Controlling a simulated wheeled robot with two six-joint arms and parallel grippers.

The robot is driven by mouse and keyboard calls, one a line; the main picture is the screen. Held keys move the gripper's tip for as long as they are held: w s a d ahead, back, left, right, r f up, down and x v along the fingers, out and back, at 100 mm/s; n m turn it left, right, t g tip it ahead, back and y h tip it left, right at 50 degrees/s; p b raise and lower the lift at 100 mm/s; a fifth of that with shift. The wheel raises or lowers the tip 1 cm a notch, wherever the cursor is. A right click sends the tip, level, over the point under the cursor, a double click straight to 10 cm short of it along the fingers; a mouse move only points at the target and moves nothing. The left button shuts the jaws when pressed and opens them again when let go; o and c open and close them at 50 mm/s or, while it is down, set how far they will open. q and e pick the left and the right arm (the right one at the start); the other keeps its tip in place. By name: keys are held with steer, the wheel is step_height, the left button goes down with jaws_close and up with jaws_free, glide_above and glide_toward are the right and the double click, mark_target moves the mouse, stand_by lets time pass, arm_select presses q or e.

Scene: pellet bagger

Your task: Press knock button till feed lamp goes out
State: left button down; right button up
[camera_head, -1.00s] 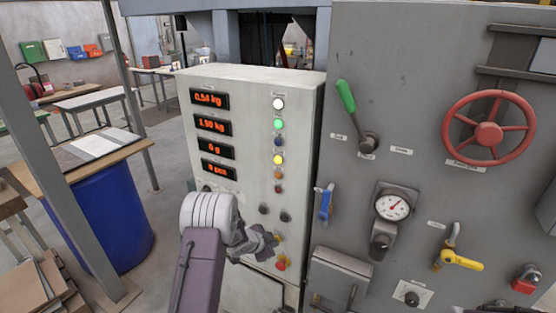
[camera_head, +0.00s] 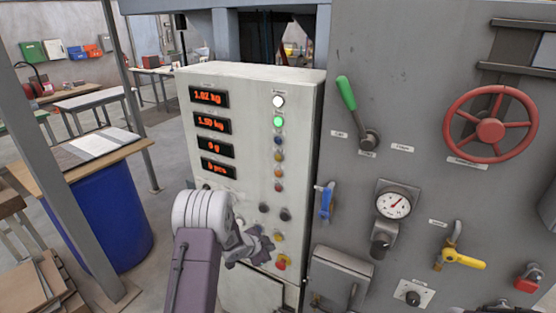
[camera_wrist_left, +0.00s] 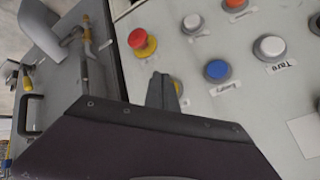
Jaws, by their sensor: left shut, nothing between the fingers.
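The white control cabinet (camera_head: 235,90) carries a column of lamps. The top white lamp (camera_head: 278,101) and the green lamp (camera_head: 278,121) below it look lit; the yellow lamp (camera_head: 278,155) looks dim. Lamp labels are too small to read, so I cannot tell which is the feed lamp. My left gripper (camera_head: 262,248) is shut and empty at the lower panel buttons. In the left wrist view a fingertip (camera_wrist_left: 159,88) partly covers a yellow button (camera_wrist_left: 177,87); contact is unclear. A blue button (camera_wrist_left: 217,70) sits beside it. No knock label is readable. My right gripper is not in view.
A red mushroom button (camera_wrist_left: 142,42) and a white button labelled Tare (camera_wrist_left: 270,47) are close by. Right of the cabinet stands a grey machine with a green-handled lever (camera_head: 346,93), red handwheel (camera_head: 489,130) and yellow valve handle (camera_head: 463,258). A blue drum (camera_head: 100,225) stands left.

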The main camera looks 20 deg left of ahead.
arm_select(q)
steer(key=s, duration=0.1)
steer(key=s+b, duration=0.1)
steer(key=s, duration=0.3)
steer(key=shift+a, duration=0.35)
stand_by(1.1)
steer(key=d+r, duration=0.9)
steer(key=r, duration=0.2)
steer(key=s+f+n+g, duration=0.2)
steer(key=s+n, duration=0.1)
steer(key=s, duration=0.4)
steer(key=s+f+n+g+y, duration=0.1)
steer(key=s+n+g, duration=0.2)
steer(key=s, duration=0.5)
steer(key=s+f+n+g+y, duration=0.1)
steer(key=s+f+n+g, duration=0.1)
steer(key=s+n, duration=0.2)
steer(key=s, duration=0.3)
steer(key=shift+s+f+n, duration=0.2)
steer(key=shift+f+n, duration=0.1)
steer(key=shift+f, duration=0.05)
